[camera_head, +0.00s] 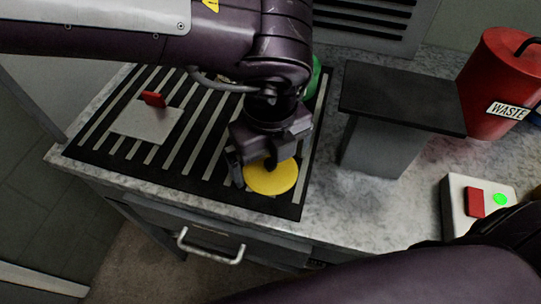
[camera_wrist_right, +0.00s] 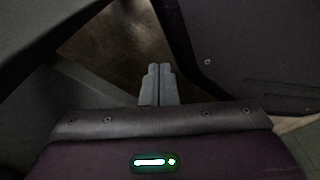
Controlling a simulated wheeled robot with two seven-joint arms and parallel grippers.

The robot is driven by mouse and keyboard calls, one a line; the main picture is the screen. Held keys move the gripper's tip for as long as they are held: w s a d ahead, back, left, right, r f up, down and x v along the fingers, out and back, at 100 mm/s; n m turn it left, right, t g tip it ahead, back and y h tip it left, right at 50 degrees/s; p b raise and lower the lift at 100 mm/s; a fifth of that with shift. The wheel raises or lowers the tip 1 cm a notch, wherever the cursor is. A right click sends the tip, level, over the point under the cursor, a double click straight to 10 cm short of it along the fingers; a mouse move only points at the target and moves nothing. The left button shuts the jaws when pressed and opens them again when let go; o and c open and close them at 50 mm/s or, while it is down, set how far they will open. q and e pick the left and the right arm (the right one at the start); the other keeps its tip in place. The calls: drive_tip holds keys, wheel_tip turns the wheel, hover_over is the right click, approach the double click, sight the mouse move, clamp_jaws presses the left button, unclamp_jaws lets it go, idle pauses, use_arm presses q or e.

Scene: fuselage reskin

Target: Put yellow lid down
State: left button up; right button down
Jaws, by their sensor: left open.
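The yellow lid (camera_head: 276,179) is a round disc near the front right corner of the black striped mat (camera_head: 92,138). My left gripper (camera_head: 256,176) points down over the lid's left part, with its fingers apart. A dark knob shows on the lid between the fingers; I cannot tell if they touch it. My right gripper (camera_wrist_right: 160,84) shows in the right wrist view with its two grey fingers together and nothing seen between them, away from the lid.
A pale plate (camera_head: 146,122) with a red block (camera_head: 154,99) lies on the mat's left. A green object (camera_head: 314,76) is partly hidden behind my left arm. A dark-topped stand (camera_head: 402,98), a red waste bin (camera_head: 500,82) and a button box (camera_head: 458,208) stand right.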

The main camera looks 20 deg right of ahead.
sight(271, 161)
use_arm(q)
drive_tip(key=shift+r, duration=0.45)
wheel_tip(271, 161, up, 11)
drive_tip(key=shift+r+p, duration=0.2)
drive_tip(key=shift+p, duration=0.2)
use_arm(e)
drive_tip(key=shift+s+d+f, duration=0.1)
drive_tip(key=shift+s+d, duration=0.05)
drive_tip(key=shift+s, duration=0.4)
drive_tip(key=shift+s+d+f, duration=0.1)
drive_tip(key=shift+s+d, duration=0.05)
drive_tip(key=shift+s, duration=0.35)
drive_tip(key=shift+w+a+r, duration=0.1)
